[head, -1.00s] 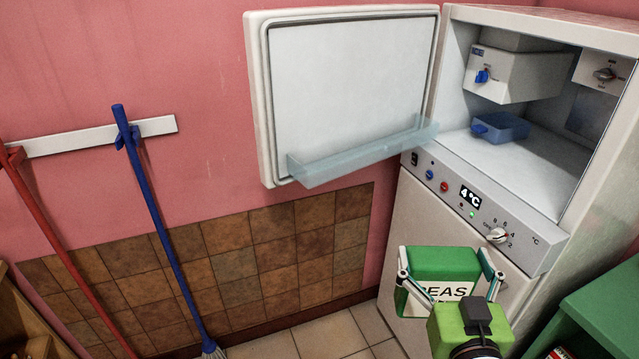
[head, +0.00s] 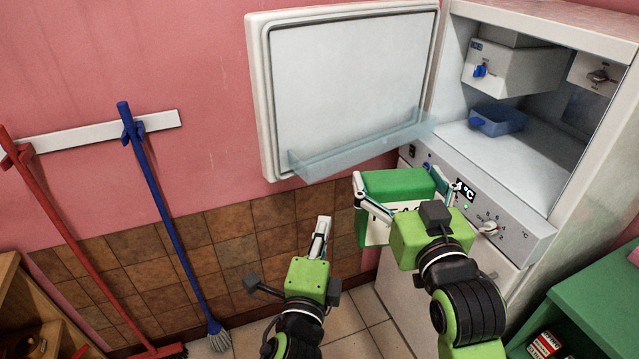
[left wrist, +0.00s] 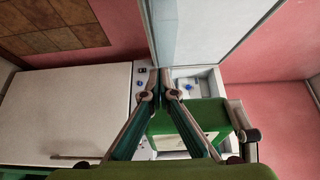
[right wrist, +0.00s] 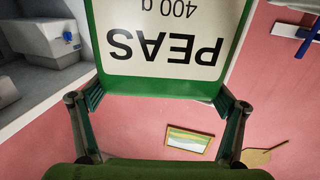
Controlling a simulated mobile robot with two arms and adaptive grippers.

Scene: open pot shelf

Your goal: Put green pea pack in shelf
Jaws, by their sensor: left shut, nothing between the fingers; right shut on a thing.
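The green pea pack (head: 393,184), labelled PEAS, is held upright in front of the fridge, near the control panel. My right gripper (head: 402,188) is shut on its sides. The label fills the top of the right wrist view (right wrist: 165,45). My left gripper (head: 322,226) is shut and empty, left of the pack. In the left wrist view its closed fingers (left wrist: 161,80) overlap the green pack (left wrist: 205,115) behind them. The open upper compartment (head: 535,165) is at the right. A clear door shelf (head: 360,150) runs along the bottom of the open door (head: 345,95).
A green cabinet (head: 590,300) stands at lower right. A blue mop (head: 165,210) and a red broom (head: 60,220) hang on the left wall. The compartment floor has free room.

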